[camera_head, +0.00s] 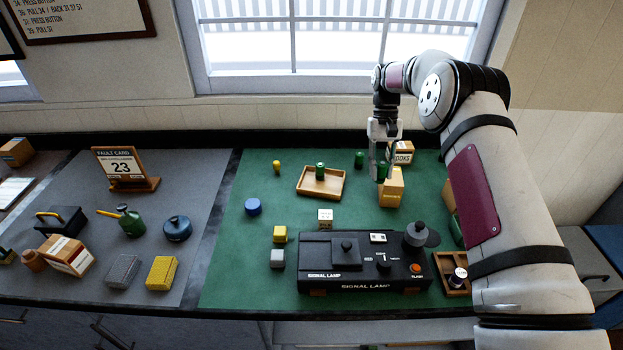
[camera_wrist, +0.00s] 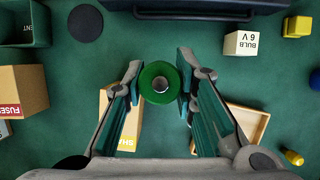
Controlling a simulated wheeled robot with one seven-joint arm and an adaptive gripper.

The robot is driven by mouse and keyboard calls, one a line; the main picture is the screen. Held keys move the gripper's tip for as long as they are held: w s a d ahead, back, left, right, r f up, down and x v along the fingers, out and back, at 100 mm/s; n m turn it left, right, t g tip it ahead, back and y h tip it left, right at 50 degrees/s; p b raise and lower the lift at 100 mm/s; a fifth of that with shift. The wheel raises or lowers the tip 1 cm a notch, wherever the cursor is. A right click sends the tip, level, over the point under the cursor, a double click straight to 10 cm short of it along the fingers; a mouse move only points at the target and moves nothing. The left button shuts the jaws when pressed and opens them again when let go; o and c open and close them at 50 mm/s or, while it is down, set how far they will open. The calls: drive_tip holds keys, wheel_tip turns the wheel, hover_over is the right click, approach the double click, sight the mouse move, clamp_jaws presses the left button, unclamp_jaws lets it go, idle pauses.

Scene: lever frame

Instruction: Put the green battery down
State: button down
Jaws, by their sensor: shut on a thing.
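My gripper (camera_head: 382,160) is shut on a green battery (camera_head: 382,174). In the wrist view, the battery's round green top with a pale metal cap (camera_wrist: 160,84) shows between the two fingertips (camera_wrist: 158,76). The battery looks upright; how high its base is above the mat cannot be told. Another green battery (camera_head: 320,170) stands in the wooden tray (camera_head: 309,190) left of my gripper. A further green battery (camera_head: 359,159) stands at the back, between tray and gripper. The tray also shows in the wrist view (camera_wrist: 262,128).
A tan carton (camera_head: 392,190) stands close by my gripper, with another box (camera_head: 403,152) behind. The black signal lamp box (camera_head: 350,277) lies nearer the front edge. A white bulb box (camera_head: 325,217) and blue cylinder (camera_head: 253,206) stand left. Green mat (camera_head: 285,211) is clear between them.

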drive_tip(key=f+b, duration=0.6)
drive_tip(key=f, duration=0.1)
drive_tip(key=f+b, duration=0.3)
drive_tip(key=shift+w+f+b, duration=0.2)
drive_tip(key=shift+w+b, duration=0.1)
drive_tip(key=shift+b, duration=0.05)
drive_tip(key=n+b, duration=0.1)
drive_tip(key=a+f+n+h, duration=0.1)
drive_tip(key=n, duration=0.1)
drive_tip(key=shift+w+a+b, duration=0.2)
drive_tip(key=shift+a+b, duration=0.05)
drive_tip(key=shift+b, duration=0.1)
drive_tip(key=w+a+r+n+t+h+b, duration=0.3)
drive_tip(key=w+a+n, duration=0.35)
drive_tip(key=n, duration=0.65)
wheel_tip(320, 180, up, 4)
drive_tip(key=n+t+y, duration=0.1)
drive_tip(key=n+t, duration=0.4)
drive_tip(key=n, duration=0.7)
hover_over(319, 185)
drive_tip(key=s+a, duration=0.1)
drive_tip(key=s, duration=0.1)
wheel_tip(319, 185, down, 9)
drive_tip(key=shift+w, duration=0.15)
